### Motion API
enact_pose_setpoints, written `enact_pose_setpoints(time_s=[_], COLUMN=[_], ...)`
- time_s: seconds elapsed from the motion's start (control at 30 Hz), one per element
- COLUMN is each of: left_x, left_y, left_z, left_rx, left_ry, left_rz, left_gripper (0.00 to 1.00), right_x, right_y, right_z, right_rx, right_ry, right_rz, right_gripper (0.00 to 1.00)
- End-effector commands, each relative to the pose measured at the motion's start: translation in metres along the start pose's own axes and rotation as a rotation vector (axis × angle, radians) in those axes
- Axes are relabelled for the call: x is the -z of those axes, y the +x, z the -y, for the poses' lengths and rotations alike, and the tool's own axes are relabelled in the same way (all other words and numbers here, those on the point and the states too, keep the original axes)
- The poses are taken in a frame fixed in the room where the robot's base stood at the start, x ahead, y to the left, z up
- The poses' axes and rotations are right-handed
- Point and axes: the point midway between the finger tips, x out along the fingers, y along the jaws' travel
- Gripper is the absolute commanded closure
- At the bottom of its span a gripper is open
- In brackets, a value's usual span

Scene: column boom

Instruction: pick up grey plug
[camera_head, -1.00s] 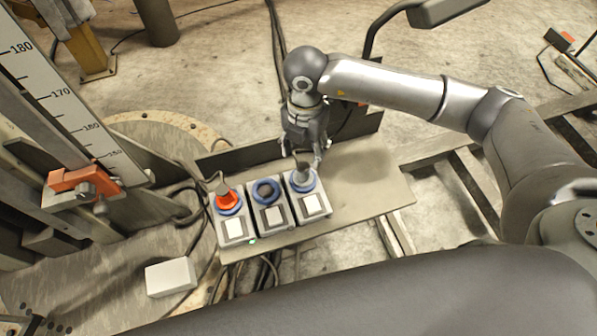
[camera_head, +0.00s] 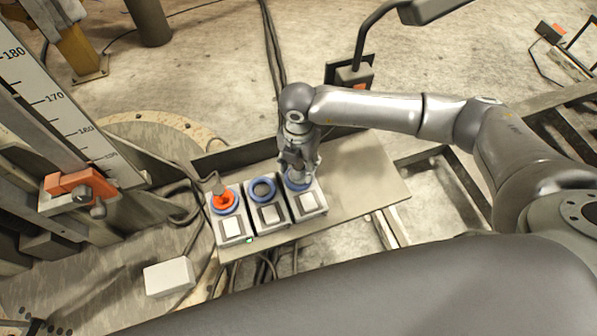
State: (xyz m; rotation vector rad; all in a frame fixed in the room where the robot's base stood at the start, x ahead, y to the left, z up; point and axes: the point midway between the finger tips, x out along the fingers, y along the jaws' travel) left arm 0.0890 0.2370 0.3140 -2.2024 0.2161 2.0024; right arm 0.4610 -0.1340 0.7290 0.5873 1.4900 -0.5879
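Three socket boxes stand in a row on a grey shelf (camera_head: 360,172). The right box (camera_head: 309,203) has a blue ring (camera_head: 297,187), and the grey plug (camera_head: 299,177) is at this ring, mostly hidden by my gripper. My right gripper (camera_head: 301,172) points down over the plug, its fingers close around it. Whether they press on it cannot be told. The left box (camera_head: 233,229) holds an orange plug (camera_head: 223,200) in a blue ring. The middle box (camera_head: 270,216) has a blue ring with no plug. My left gripper is not in view.
An orange clamp (camera_head: 75,187) and a measuring scale (camera_head: 55,100) stand at the left. A white box (camera_head: 168,277) lies at the lower left. Dark cables run beside the shelf. The right part of the shelf is clear.

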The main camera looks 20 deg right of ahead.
Motion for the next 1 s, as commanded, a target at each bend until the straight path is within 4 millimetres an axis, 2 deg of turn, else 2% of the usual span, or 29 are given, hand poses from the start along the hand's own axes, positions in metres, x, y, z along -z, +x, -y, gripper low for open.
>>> enact_pose_setpoints(time_s=[0.03, 0.3, 0.67, 0.87, 1.0], left_x=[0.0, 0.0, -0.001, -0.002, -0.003], left_y=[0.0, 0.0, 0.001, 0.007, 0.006], left_z=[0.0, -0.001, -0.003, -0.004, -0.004], left_rx=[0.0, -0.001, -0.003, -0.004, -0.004], left_ry=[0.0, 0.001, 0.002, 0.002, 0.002], left_rz=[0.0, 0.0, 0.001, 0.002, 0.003], left_gripper=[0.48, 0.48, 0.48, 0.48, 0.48], right_x=[0.0, 0.0, 0.0, 0.0, 0.016], right_y=[0.0, -0.001, -0.006, -0.028, -0.053], right_z=[0.0, 0.0, -0.001, -0.002, 0.007], right_rx=[0.0, -0.001, -0.003, -0.005, -0.006], right_ry=[0.0, 0.0, 0.0, -0.001, -0.005], right_rz=[0.0, 0.0, 0.0, 0.001, 0.001], right_gripper=[0.63, 0.98, 0.98, 0.98, 0.98])
